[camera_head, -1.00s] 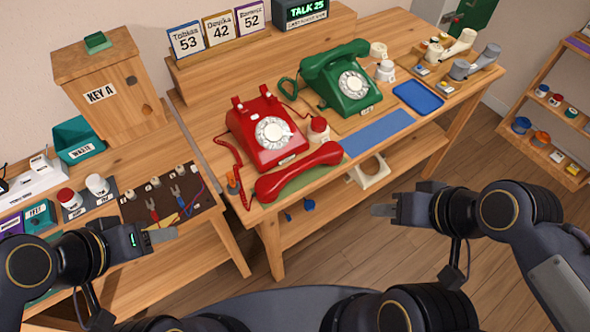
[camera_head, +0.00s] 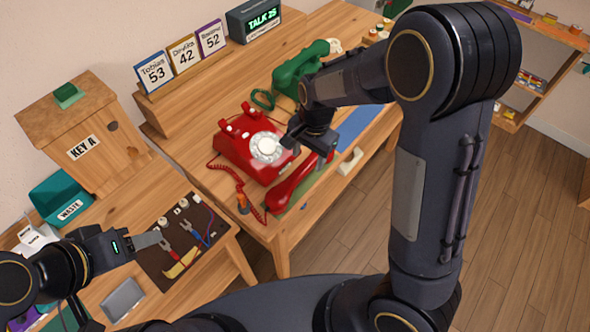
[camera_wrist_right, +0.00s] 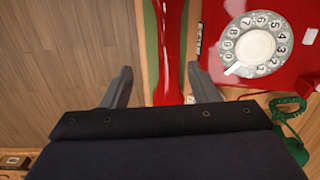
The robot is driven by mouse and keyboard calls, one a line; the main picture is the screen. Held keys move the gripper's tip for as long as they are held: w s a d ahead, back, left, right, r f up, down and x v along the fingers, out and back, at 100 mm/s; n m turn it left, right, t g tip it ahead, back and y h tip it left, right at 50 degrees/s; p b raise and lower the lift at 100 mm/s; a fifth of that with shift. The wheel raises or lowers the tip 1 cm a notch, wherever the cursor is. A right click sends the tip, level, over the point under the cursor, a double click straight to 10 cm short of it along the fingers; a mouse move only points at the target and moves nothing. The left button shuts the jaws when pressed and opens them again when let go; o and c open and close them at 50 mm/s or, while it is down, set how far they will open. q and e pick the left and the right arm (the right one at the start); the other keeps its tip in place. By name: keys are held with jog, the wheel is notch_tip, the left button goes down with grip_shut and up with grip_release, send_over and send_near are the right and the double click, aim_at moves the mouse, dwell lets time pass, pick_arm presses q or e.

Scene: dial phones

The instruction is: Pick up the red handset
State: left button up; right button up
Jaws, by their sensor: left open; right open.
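The red handset (camera_head: 293,184) lies on a green mat (camera_head: 302,197) at the front edge of the table, in front of the red dial phone (camera_head: 243,149). In the right wrist view the handset (camera_wrist_right: 172,50) runs between the two open fingers of my right gripper (camera_wrist_right: 159,88), with a finger on each side. My right gripper (camera_head: 316,143) is over the handset in the head view, and its arm hides part of it. I cannot tell whether the fingers touch it. My left gripper (camera_head: 150,240) is open and empty over the left side table.
The green phone (camera_head: 298,70) stands behind, partly hidden by my right arm. A dark tool board (camera_head: 178,262) with pliers lies under my left gripper. The KEY A box (camera_head: 80,135) and the teal WASTE bin (camera_head: 62,200) stand at the left.

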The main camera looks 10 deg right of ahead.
aim_at(302, 169)
jog(key=shift+w+a+f+m+h, duration=0.3)
jog(key=shift+w+a+f+h, duration=0.15)
jog(key=shift+f, duration=0.35)
jog(key=f, duration=0.5)
jog(key=f+p, duration=0.1)
jog(key=f, duration=0.2)
jog(key=shift+w+a, duration=0.15)
jog(key=shift+w, duration=0.1)
jog(key=shift+r, duration=0.1)
jog(key=shift+c, duration=0.2)
grip_shut()
